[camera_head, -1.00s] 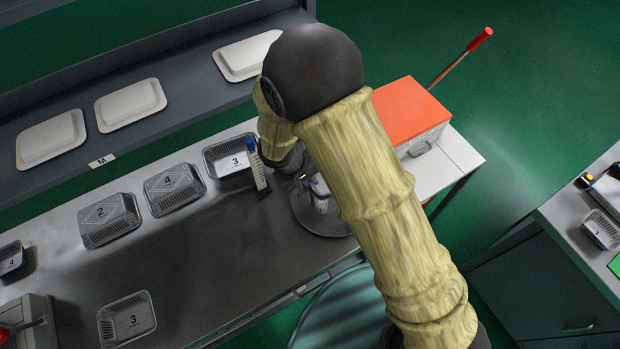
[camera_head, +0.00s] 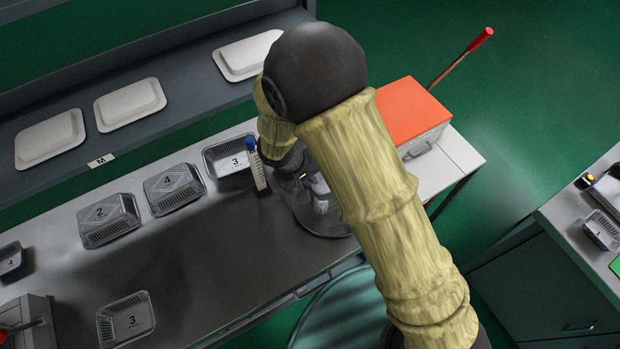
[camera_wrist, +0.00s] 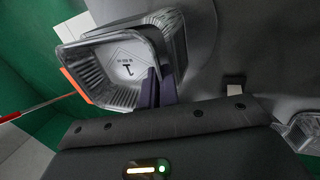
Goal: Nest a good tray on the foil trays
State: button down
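In the wrist view a foil tray marked 1 (camera_wrist: 108,66) lies between and beyond my fingers. My gripper (camera_wrist: 157,88) has its two dark purple fingers close together on the tray's near wall, one inside and one outside. More ribbed foil (camera_wrist: 170,22) shows close behind this tray; I cannot tell whether they touch. In the head view my arm hides most of the gripper and the held tray. Other foil trays stand on the bench: one marked 3 (camera_head: 218,163) at the back, one marked 4 (camera_head: 173,188), one marked 2 (camera_head: 108,219), and another 3 (camera_head: 127,320) in front.
A round grey plate (camera_head: 331,224) lies under my wrist. A blue-capped tube (camera_head: 256,166) stands beside the back tray 3. An orange-topped box (camera_head: 411,112) is to the right. White lids (camera_head: 130,104) lie on the shelf. The bench middle (camera_head: 205,255) is clear.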

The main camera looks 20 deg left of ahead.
jog(key=c, duration=1.6)
grip_release()
jog(key=b+v, duration=0.2)
jog(key=v, duration=1.5)
jog(key=shift+s+r+b, duration=0.1)
jog(key=shift+r+b, duration=0.2)
jog(key=shift+b, duration=0.1)
jog(key=shift+d, duration=0.1)
